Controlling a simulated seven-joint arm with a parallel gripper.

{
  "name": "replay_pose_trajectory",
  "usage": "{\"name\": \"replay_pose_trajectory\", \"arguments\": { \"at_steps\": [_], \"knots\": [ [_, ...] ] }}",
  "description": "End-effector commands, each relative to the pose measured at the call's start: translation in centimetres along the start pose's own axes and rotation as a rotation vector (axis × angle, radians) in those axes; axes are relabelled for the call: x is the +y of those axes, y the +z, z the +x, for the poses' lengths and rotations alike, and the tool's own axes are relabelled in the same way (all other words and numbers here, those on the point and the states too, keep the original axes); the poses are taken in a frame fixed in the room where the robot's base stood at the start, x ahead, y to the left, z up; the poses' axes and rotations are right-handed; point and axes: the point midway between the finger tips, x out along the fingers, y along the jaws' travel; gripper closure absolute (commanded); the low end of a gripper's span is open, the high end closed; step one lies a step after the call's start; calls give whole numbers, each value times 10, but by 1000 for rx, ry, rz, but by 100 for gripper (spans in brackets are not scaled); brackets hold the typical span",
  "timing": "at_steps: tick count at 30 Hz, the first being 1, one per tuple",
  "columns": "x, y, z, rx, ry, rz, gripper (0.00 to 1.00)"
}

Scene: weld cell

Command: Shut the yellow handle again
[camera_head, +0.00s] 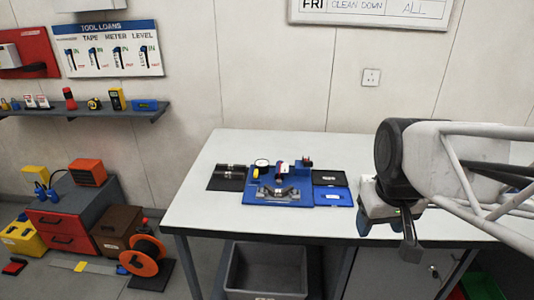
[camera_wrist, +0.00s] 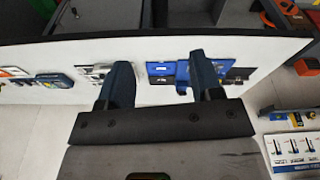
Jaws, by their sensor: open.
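A blue fixture (camera_head: 300,199) lies on the white bench, with a grey metal part on its front. A small yellow piece (camera_head: 256,172) stands at the fixture's left, below a round white dial (camera_head: 262,163). It looks like the yellow handle, but it is too small to tell its position. My gripper (camera_head: 410,242) is at the bench's right front, well right of the fixture and apart from it. In the wrist view my gripper (camera_wrist: 156,76) has its two dark fingers spread with nothing between them. Blue parts on the bench show beyond the fingers there; the handle is not clear.
The white bench (camera_head: 200,207) is otherwise mostly clear. A grey bin (camera_head: 265,272) stands beneath. An orange reel (camera_head: 146,254) and boxes stand on the floor left.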

Motion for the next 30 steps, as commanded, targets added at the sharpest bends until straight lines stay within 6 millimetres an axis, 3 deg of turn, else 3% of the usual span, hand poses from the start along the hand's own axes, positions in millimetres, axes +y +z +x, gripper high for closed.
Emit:
{"name": "replay_pose_trajectory", "arguments": {
  "at_steps": [14, 30],
  "knots": [
    [-15, -111, 7, -38, -22, -276, 40],
    [-49, -232, 41, -74, -54, -587, 40]
  ]
}}
